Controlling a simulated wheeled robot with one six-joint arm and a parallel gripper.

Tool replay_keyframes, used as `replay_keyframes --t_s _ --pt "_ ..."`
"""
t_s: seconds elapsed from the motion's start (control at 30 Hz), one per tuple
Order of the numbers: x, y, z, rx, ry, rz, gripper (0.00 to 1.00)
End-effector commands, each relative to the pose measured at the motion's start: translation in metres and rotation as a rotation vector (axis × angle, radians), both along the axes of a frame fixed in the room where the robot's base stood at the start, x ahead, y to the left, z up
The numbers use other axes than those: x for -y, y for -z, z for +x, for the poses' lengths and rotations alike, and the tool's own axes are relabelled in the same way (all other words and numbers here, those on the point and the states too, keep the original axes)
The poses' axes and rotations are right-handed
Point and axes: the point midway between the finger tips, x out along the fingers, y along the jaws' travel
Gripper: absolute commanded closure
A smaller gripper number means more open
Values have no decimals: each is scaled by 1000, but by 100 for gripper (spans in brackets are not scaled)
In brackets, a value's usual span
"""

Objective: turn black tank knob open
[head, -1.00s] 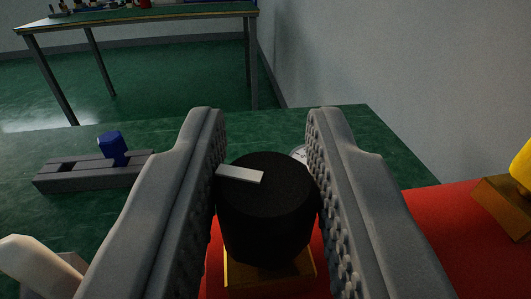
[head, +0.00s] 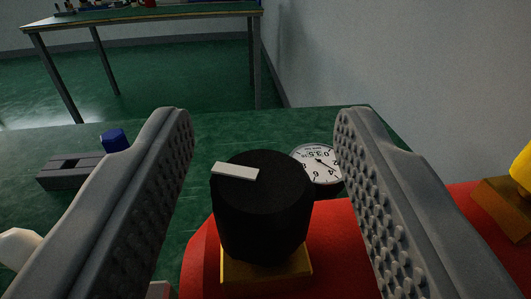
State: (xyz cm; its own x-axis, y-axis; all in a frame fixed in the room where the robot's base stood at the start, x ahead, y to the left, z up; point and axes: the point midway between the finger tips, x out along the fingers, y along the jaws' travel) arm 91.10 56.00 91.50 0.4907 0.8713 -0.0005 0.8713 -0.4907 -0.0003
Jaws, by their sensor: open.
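The black knob (head: 262,212) stands upright on a brass block (head: 268,266) on top of the red tank (head: 350,250). A white marker bar (head: 235,172) on its top face points to the left. My gripper (head: 265,120) is open, with one grey ridged finger on each side of the knob. There is a clear gap between each finger and the knob, wider on the right. The lower part of the tank is out of view.
A round white gauge (head: 318,165) sits just behind the knob. A yellow part on a brass block (head: 500,202) is at the right edge. A grey slotted fixture with a blue knob (head: 114,140) lies on the green bench at left. A table (head: 140,18) stands behind.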

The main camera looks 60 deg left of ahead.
Motion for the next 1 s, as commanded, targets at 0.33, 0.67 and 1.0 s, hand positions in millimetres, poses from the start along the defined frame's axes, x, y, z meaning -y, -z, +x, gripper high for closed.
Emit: replay_keyframes --t_s 0.33,0.67,1.0 --pt "39 -1 -21 -1 2 0 53" --pt "97 -1 -54 0 2 0 53" --pt "143 0 -79 -1 2 0 53"
